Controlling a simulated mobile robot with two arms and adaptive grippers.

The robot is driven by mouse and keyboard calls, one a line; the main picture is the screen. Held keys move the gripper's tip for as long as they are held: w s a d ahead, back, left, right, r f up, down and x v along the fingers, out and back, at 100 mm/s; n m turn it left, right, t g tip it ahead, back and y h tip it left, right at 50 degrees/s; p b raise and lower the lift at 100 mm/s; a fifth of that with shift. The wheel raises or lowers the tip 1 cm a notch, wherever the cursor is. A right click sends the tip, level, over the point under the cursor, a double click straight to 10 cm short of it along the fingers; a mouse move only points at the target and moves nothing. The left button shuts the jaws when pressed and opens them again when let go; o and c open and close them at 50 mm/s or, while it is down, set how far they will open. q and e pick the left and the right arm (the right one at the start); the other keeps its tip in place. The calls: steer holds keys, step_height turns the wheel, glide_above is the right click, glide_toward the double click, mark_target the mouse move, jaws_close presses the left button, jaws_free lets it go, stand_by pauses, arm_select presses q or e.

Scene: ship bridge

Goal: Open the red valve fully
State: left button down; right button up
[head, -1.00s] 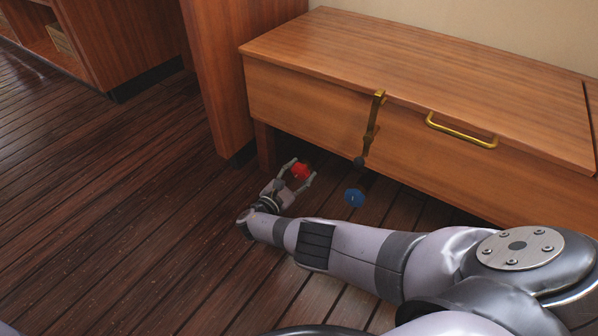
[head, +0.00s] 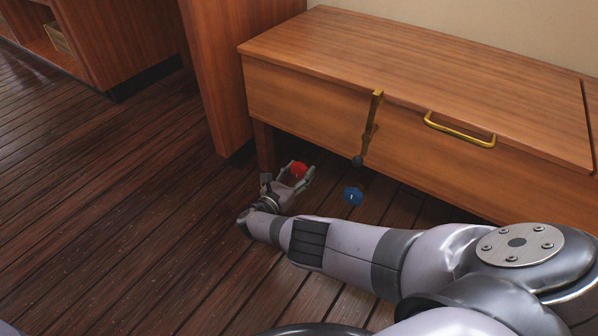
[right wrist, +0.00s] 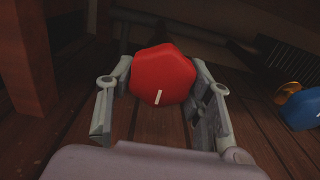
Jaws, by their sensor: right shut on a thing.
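The red valve (head: 299,170) is a small red knob low under the front of the wooden bench, near its left leg. In the right wrist view the red valve (right wrist: 162,72) has a rounded, many-sided face with a short white mark near its lower edge. My right gripper (head: 296,175) reaches in low over the floor and is shut on the red valve, one finger on each side. The right wrist view shows both fingers of the gripper (right wrist: 161,88) flanking the knob. The valve's stem is hidden behind it. My left gripper is not in view.
A blue valve (head: 353,196) sits close to the right of the red one; it also shows in the right wrist view (right wrist: 303,110). A brass lever (head: 371,125) hangs on the bench front (head: 310,95), beside a brass handle (head: 460,130). The floor to the left is clear.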

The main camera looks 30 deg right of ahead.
steer(key=o, duration=1.1)
steer(key=v, duration=1.2)
steer(key=shift+f, duration=0.1)
